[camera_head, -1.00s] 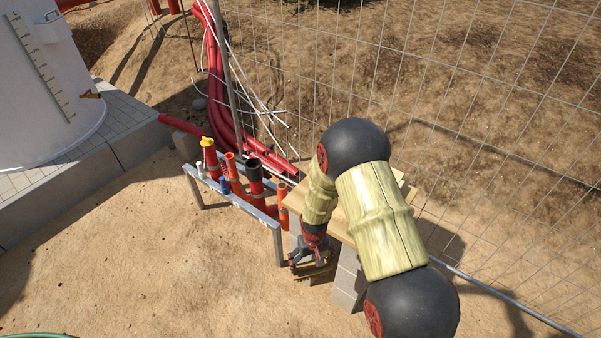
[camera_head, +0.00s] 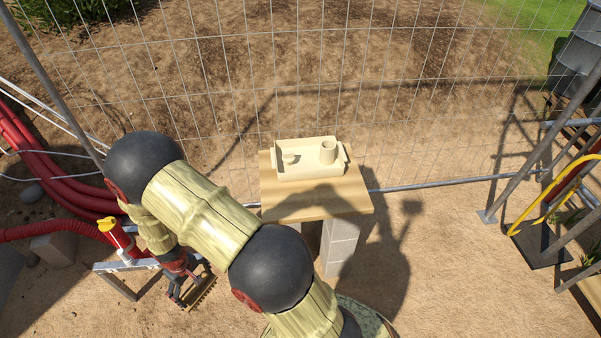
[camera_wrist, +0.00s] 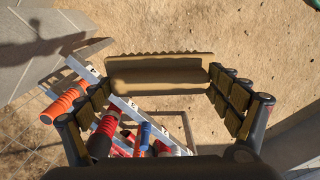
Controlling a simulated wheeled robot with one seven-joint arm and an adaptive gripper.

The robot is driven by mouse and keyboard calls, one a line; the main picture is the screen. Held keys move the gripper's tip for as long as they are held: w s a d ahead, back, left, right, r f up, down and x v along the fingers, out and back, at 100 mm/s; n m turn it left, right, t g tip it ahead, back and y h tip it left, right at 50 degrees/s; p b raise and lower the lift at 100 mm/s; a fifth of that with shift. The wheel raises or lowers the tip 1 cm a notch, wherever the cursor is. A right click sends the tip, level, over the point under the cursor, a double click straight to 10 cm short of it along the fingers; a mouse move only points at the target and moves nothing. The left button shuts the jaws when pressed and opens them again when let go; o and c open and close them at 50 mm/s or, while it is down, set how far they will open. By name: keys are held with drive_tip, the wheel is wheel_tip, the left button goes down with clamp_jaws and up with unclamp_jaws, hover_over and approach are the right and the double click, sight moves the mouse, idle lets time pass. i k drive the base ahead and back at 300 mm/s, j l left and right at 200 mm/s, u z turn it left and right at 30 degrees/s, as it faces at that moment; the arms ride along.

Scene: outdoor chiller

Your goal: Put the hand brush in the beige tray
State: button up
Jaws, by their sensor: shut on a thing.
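The hand brush (camera_head: 203,292) is brown with a toothed bristle edge. It hangs in my gripper (camera_head: 184,290), low at the left of the head view and well above the sand. In the wrist view the brush (camera_wrist: 160,75) lies crosswise between the two dark padded fingers of my gripper (camera_wrist: 160,90), which are shut on it. The beige tray (camera_head: 310,174) stands upright on a wooden-topped stand, right of my arm and apart from the gripper. The tray holds a beige cup (camera_head: 328,152) and a small beige bowl-like thing (camera_head: 290,159).
The wooden top (camera_head: 345,199) rests on grey concrete blocks (camera_head: 341,245). A wire mesh fence (camera_head: 420,100) runs close behind it. A metal rack with coloured tubes (camera_wrist: 105,130) stands below the gripper. Red hoses (camera_head: 45,170) lie at left, a yellow-railed frame (camera_head: 555,190) at right. Open sand lies front right.

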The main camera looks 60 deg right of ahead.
sight(308, 162)
drive_tip(key=j+z, duration=0.15)
drive_tip(key=z, duration=0.25)
drive_tip(key=i+j+z, duration=0.15)
drive_tip(key=z, duration=0.2)
drive_tip(key=j+z, duration=0.15)
drive_tip(key=z, duration=0.25)
drive_tip(key=j+z, duration=0.2)
drive_tip(key=z, duration=0.15)
